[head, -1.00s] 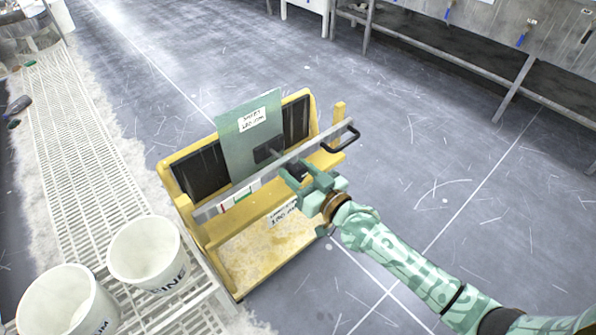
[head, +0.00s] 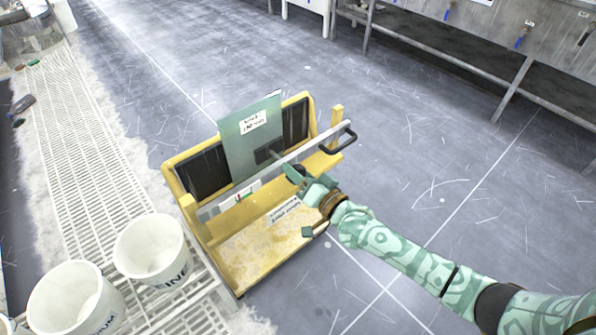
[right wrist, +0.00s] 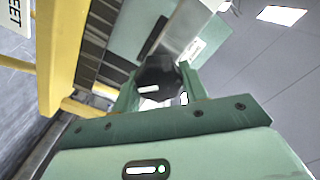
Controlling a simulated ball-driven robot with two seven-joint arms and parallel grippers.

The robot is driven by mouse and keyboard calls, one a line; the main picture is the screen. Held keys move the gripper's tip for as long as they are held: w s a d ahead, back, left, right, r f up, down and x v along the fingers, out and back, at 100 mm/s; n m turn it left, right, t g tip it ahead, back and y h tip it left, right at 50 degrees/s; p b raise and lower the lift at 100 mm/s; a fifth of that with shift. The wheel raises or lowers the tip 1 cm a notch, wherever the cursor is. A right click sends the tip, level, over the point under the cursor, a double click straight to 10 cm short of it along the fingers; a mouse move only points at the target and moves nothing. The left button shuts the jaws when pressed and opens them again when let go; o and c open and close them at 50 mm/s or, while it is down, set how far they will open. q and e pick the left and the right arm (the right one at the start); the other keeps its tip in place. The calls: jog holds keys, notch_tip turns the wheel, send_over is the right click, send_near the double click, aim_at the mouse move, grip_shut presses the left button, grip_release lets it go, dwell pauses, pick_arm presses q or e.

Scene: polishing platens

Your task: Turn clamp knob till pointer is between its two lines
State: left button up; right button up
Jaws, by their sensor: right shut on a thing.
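The dark clamp knob (right wrist: 157,78), with a white line on its face, sits between the two fingers of my right gripper (right wrist: 158,90) in the right wrist view. In the head view my right gripper (head: 298,176) is at the grey clamp bar (head: 275,160) and shut on the knob, which is mostly hidden there. A white scale (head: 227,206) with small red and green marks is on the bar, left of the gripper. It is too small to tell where the pointer stands against the lines. My left gripper is not in view.
The bar crosses a yellow stand (head: 262,250) holding an upright green plate (head: 238,150). A black handle (head: 340,142) is at the bar's right end. White buckets (head: 150,250) stand on the grating at lower left. The floor right of the stand is clear.

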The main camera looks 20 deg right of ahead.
jog(key=shift+m, duration=1.1)
jog(key=shift+f, duration=0.1)
jog(key=o, duration=0.9)
jog(key=shift+o, duration=0.2)
